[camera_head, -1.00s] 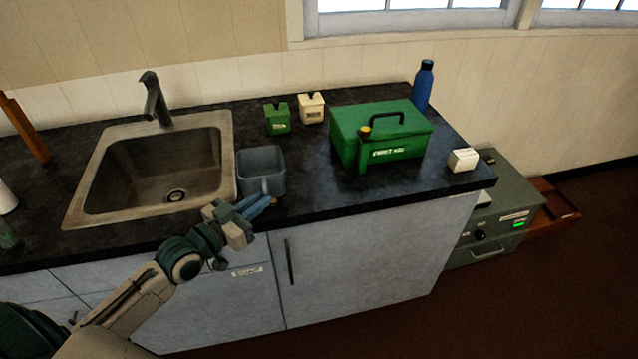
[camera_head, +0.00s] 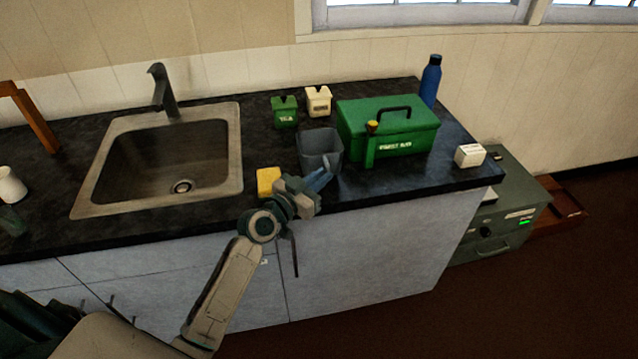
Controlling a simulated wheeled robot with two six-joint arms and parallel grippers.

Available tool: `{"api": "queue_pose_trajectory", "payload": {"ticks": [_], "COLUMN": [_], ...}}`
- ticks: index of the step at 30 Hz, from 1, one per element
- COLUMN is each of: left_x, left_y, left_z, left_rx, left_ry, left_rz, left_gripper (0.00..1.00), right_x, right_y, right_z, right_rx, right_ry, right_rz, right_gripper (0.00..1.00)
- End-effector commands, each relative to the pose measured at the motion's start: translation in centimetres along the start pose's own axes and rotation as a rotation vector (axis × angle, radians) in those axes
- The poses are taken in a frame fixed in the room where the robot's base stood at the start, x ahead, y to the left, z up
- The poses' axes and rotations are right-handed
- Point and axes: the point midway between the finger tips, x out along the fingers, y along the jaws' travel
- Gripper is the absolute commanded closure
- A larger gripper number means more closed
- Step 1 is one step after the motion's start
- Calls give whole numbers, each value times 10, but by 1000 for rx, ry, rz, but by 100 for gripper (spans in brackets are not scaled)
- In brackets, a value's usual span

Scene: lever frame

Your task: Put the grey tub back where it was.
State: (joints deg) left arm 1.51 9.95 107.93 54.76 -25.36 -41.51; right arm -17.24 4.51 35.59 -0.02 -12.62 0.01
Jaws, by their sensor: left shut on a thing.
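The grey tub (camera_head: 320,147) is an open-topped box near the front of the dark counter, between the sink and the green first aid box. My left gripper (camera_head: 322,178) is at the tub's front side and is shut on it. The fingers hide part of the tub's lower front. I cannot tell whether the tub's base touches the counter. My right gripper is not in view.
A yellow block (camera_head: 268,182) lies left of my left gripper. The first aid box (camera_head: 400,138) and a green upright thing (camera_head: 370,146) are close on the tub's right. Green (camera_head: 285,112) and cream (camera_head: 318,101) canisters stand behind. The sink (camera_head: 165,165) is left.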

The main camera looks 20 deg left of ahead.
Motion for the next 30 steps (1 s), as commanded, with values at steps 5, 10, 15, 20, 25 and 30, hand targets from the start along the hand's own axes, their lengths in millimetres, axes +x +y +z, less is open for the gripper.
{"api": "queue_pose_trajectory", "payload": {"ticks": [5, 10, 15, 20, 25, 30], "left_x": [-1, -1, -1, -1, -1, -1], "left_y": [0, 0, 0, 0, 0, 0], "left_z": [22, 23, 25, 26, 26, 24], "left_rx": [-1, 1, 0, -1, 0, 0], "left_ry": [-2, -1, -1, -1, -1, -1], "left_rz": [-1, -1, -1, -1, -1, -1], "left_gripper": [100, 100, 100, 71, 67, 67], "right_x": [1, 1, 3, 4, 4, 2], "right_y": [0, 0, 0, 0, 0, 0], "right_z": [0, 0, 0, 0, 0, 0], "right_rx": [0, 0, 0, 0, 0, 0], "right_ry": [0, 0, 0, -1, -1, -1], "right_rz": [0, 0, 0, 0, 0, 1], "right_gripper": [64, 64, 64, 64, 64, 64]}}
